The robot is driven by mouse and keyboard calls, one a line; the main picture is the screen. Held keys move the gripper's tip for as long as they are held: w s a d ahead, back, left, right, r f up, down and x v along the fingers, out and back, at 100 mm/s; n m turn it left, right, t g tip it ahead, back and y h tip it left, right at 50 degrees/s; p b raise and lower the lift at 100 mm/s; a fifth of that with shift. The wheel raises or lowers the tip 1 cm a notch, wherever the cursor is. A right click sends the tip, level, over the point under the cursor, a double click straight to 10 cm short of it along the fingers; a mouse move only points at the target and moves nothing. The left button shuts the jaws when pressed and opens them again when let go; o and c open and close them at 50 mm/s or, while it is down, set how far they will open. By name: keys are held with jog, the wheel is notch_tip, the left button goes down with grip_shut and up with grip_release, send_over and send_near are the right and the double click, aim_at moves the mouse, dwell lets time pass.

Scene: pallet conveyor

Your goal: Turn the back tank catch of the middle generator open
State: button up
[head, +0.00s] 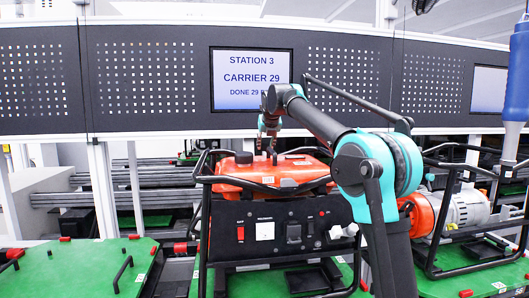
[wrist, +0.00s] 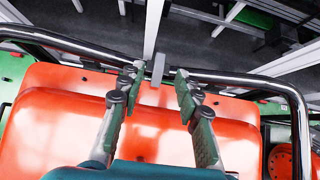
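The middle generator has a red-orange tank (head: 255,174), a black front panel (head: 272,228) and a dark tube frame. The tank also fills the lower part of the wrist view (wrist: 60,125). My gripper (head: 267,148) is over the tank's back part, pointing down. In the wrist view my gripper (wrist: 159,82) is open, with one finger on each side of a small grey upright piece (wrist: 157,68) at the tank's back edge, seemingly the back catch. I see a gap on both sides of it; contact is not visible. The catch is hidden in the head view.
The generator's tube frame (wrist: 255,82) runs close behind and beside the fingers. Another generator (head: 462,212) stands at the right, and an empty green pallet (head: 75,270) lies at the left. A blue hanging tool (head: 517,75) is at the far right. A screen (head: 251,80) is behind.

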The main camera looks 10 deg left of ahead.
aim_at(264, 152)
jog(key=shift+x, duration=2.55)
jog(key=shift+c, duration=0.5)
grip_shut()
